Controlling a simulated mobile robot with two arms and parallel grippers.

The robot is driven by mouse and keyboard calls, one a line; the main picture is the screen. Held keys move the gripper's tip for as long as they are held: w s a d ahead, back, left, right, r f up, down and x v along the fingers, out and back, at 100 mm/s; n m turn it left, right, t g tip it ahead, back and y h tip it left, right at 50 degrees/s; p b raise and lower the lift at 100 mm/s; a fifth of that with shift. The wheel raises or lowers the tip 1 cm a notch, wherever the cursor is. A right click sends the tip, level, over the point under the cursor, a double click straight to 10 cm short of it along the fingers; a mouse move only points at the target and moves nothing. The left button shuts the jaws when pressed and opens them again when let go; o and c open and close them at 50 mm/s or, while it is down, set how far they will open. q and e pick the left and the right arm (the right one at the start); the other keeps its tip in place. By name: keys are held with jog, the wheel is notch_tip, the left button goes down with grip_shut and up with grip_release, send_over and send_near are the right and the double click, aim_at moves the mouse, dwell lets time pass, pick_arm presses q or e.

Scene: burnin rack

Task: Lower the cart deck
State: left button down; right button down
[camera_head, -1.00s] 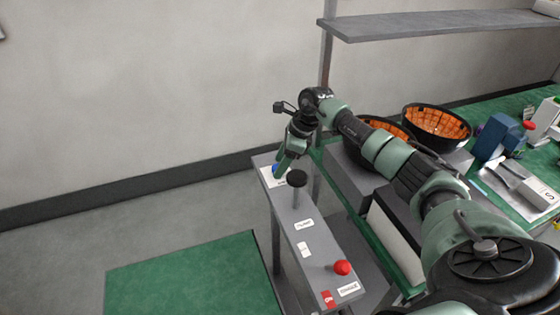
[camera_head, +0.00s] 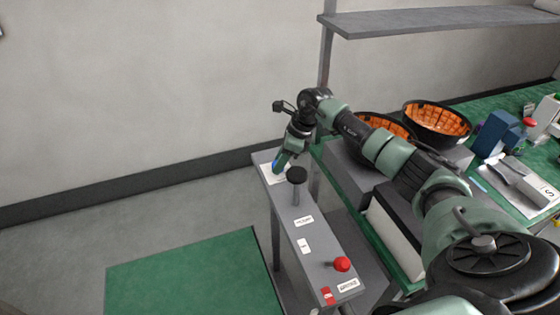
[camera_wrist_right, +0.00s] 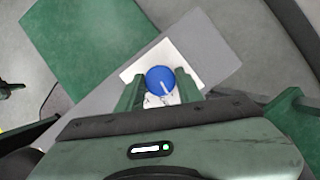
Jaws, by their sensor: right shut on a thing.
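A blue knob (camera_wrist_right: 160,79) with a white pointer line sits on a white label at the far end of a narrow grey panel (camera_head: 290,225). My right gripper (camera_head: 279,166) reaches down to it. In the right wrist view the two green fingers stand on either side of the knob, shut on it. In the head view the fingers hide most of the knob. A flat green surface (camera_head: 190,280) lies low at the left; I cannot tell whether it is the cart deck. My left gripper is not in view.
On the panel stand a black-topped post (camera_head: 296,175) close to my right gripper and a red knob (camera_head: 342,264) at the near end. Black bowls with orange lining (camera_head: 437,122) stand on the bench at right. A grey shelf (camera_head: 430,23) hangs above.

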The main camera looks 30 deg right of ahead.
jog(key=m, duration=0.2)
jog(key=m+h, duration=0.1)
jog(key=m, duration=0.1)
jog(key=shift+s+a+f+t+b, duration=0.1)
jog(key=shift+s+t+b, duration=0.05)
jog(key=shift+t+b, duration=0.15)
jog(key=m, duration=0.2)
jog(key=m+h+b, duration=0.1)
jog(key=shift+a+m+t+h, duration=0.1)
jog(key=shift+m+t+h, duration=0.2)
jog(key=shift+m+t, duration=0.1)
jog(key=m+h+b, duration=0.2)
jog(key=m+b, duration=0.1)
jog(key=m, duration=0.2)
jog(key=shift+a+f, duration=0.1)
jog(key=shift+a, duration=0.05)
jog(key=shift+m+g+h+b, duration=0.6)
jog(key=shift+m+b, duration=0.7)
jog(key=shift+m, duration=0.7)
jog(key=c, duration=0.9)
grip_release()
jog(key=shift+c, duration=0.2)
